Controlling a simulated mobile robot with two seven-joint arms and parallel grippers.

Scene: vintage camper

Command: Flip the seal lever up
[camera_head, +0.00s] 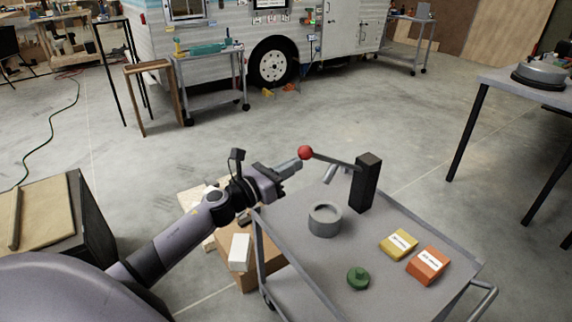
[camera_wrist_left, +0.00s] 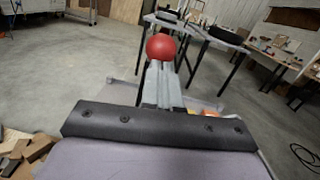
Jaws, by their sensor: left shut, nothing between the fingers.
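The seal lever (camera_head: 334,160) is a thin dark rod with a red ball knob (camera_head: 305,153) at its left end. It joins a black upright post (camera_head: 366,183) on the grey cart and slopes slightly up toward the knob. My left gripper (camera_head: 301,163) is shut and empty, its fingertips right by the knob, at or just below it. The red knob also shows in the left wrist view (camera_wrist_left: 161,47), just beyond the tips of the closed fingers (camera_wrist_left: 160,68); I cannot tell whether they touch. The rod is hidden in that view. My right gripper is not in view.
The cart top (camera_head: 315,262) also holds a grey ring (camera_head: 325,219), a green knobbed part (camera_head: 358,278), a yellow box (camera_head: 398,244) and an orange box (camera_head: 428,265). Cardboard and white boxes (camera_head: 240,252) lie below my left arm. Open floor lies beyond the cart.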

